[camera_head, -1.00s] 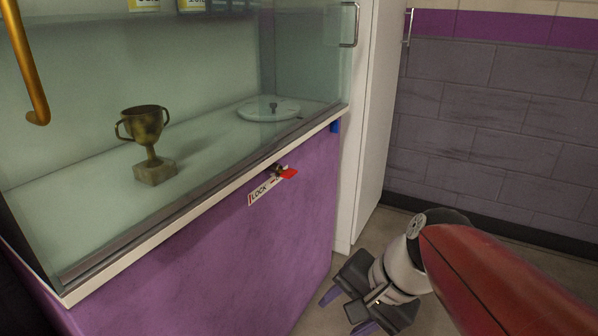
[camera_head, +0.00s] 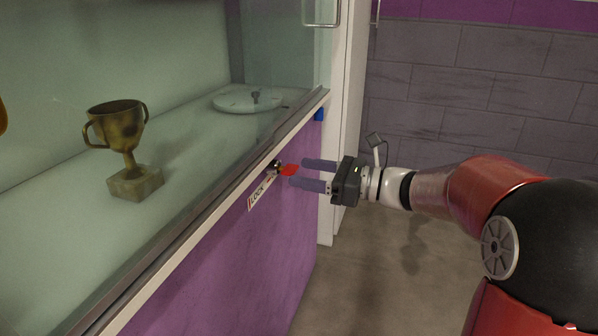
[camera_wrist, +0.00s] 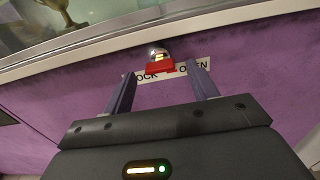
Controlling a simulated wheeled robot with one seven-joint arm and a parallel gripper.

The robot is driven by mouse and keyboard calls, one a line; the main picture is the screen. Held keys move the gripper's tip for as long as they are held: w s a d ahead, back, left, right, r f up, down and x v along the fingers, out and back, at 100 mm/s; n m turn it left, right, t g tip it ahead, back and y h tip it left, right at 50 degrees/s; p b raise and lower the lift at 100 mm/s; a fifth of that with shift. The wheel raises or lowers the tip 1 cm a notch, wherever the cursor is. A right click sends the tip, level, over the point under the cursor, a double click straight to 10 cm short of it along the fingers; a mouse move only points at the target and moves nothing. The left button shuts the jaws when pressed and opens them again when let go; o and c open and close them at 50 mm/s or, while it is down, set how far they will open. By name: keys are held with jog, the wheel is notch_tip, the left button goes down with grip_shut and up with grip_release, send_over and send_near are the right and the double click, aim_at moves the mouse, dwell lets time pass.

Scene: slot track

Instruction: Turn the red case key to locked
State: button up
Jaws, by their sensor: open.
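The red key (camera_head: 290,170) sticks out from a metal lock on the front of the purple display case (camera_head: 235,240), just under its pale ledge. In the wrist view the red key (camera_wrist: 159,67) lies flat across the lock, above a white label (camera_wrist: 145,78) with partly covered "LOCK" and "OPEN" words. My gripper (camera_head: 303,173) is open, its two purple fingers pointing at the case. The fingertips are close to the key, one on each side of it in the wrist view (camera_wrist: 160,85). Contact is not visible.
Inside the glass case stand a bronze trophy cup (camera_head: 124,130) and a round white disc (camera_head: 250,100). A white cabinet (camera_head: 345,120) with metal handles adjoins the case's right end. A grey block wall (camera_head: 470,95) is behind; open floor (camera_head: 390,260) lies below my arm.

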aim_at(288, 170)
jog(key=shift+x, duration=1.15)
jog(key=c, duration=1)
